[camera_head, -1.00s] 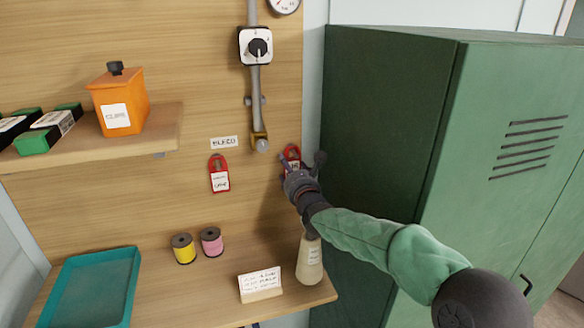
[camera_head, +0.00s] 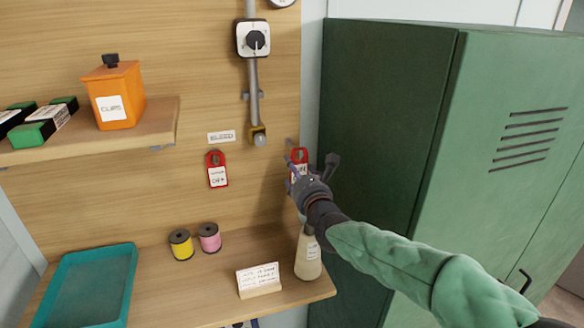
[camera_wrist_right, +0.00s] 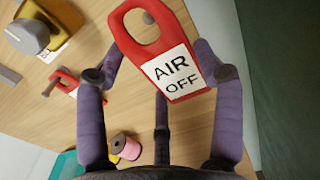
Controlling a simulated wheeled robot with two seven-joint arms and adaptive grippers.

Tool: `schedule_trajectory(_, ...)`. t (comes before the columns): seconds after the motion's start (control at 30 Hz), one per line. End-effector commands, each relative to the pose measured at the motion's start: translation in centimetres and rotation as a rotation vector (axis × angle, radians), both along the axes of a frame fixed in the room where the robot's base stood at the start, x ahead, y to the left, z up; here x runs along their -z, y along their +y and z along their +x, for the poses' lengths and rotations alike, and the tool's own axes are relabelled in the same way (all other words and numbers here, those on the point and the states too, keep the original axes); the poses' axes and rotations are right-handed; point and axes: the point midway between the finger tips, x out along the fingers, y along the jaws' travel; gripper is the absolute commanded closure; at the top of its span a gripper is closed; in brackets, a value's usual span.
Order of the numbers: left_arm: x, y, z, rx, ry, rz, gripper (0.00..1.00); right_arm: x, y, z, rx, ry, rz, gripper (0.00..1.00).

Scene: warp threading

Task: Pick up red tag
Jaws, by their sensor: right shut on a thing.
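A red tag (camera_wrist_right: 189,75) with a white "AIR OFF" label is between the fingers of my right gripper (camera_wrist_right: 165,85) in the right wrist view. The gripper is shut on it. In the head view this red tag (camera_head: 299,158) is at the right edge of the wooden board, partly hidden by my right gripper (camera_head: 300,178). A peg shows in the tag's loop in the wrist view; I cannot tell whether the loop is still around it. A second red tag (camera_head: 217,170) hangs on the board to the left; it also shows in the wrist view (camera_wrist_right: 66,82). My left gripper is out of view.
A green locker (camera_head: 390,110) stands close to the right of my right arm. A bottle (camera_head: 308,255) and a white card (camera_head: 258,279) stand on the bench below, with two spools (camera_head: 181,244) and a teal tray (camera_head: 90,285) further left. A pipe with a yellow end (camera_head: 257,135) is above left.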

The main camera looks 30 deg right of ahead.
Motion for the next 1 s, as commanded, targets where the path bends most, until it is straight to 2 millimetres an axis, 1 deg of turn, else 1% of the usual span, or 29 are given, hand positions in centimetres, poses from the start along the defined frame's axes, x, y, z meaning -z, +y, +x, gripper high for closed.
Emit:
schedule_trajectory(0.03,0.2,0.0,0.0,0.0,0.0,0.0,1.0,0.0,0.2,-1.0,0.0,-0.003,-0.001,0.54)
schedule_trajectory(0.3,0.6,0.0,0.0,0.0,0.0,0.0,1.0,-0.2,1.4,-5.9,0.0,-0.005,0.0,0.54)
schedule_trajectory(0.5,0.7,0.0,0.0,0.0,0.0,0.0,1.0,-0.1,2.1,-8.6,0.0,-0.002,0.0,0.54)
schedule_trajectory(0.7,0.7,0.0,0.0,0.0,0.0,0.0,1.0,-0.1,2.4,-9.9,0.0,-0.002,0.0,0.54)
schedule_trajectory(1.0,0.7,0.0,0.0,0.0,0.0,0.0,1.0,0.0,2.5,-10.1,0.0,-0.001,-0.001,0.54)
